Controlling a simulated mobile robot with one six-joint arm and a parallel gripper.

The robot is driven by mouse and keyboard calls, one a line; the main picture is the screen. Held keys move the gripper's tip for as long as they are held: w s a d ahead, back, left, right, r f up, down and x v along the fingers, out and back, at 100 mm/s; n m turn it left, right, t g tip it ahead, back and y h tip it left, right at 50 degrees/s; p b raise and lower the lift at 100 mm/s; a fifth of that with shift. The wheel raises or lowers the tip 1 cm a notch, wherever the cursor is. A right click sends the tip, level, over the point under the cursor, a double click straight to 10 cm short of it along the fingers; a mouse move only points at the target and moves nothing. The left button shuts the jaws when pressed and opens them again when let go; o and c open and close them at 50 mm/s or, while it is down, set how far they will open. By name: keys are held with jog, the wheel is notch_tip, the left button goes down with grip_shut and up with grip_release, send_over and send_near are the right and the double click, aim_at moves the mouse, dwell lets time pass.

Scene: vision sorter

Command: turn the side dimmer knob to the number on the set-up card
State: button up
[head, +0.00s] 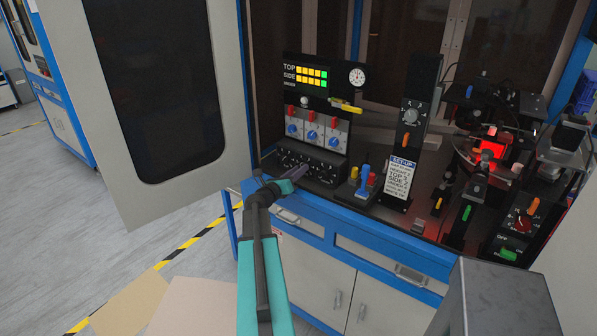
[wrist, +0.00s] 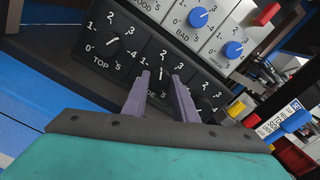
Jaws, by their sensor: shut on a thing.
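The dimmer panel (wrist: 82,70) is a black box with several numbered dials; it also shows in the head view (head: 330,177). The side dimmer knob (wrist: 161,74) is the middle dial, between my fingers, with its white mark pointing roughly up toward the 2. My gripper (wrist: 161,77) is shut on this knob; the fingers hide part of its scale and label. In the head view my gripper (head: 298,174) reaches the panel's front. The set-up card (head: 400,178) stands right of the panel, listing TOP, SIDE and UNDER; its numbers are too small to read surely.
The top dimmer knob (wrist: 114,45) is left of my fingers and the under knob (wrist: 208,103) is close on the right. Blue knobs (head: 312,134) sit above. A small box with a blue lever (head: 364,178) stands right of the panel.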

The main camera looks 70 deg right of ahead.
jog(key=o, duration=1)
jog(key=shift+o, duration=0.2)
jog(key=shift+a, duration=0.15)
jog(key=b+v, duration=0.4)
jog(key=v, duration=0.9)
jog(key=shift+a, duration=0.2)
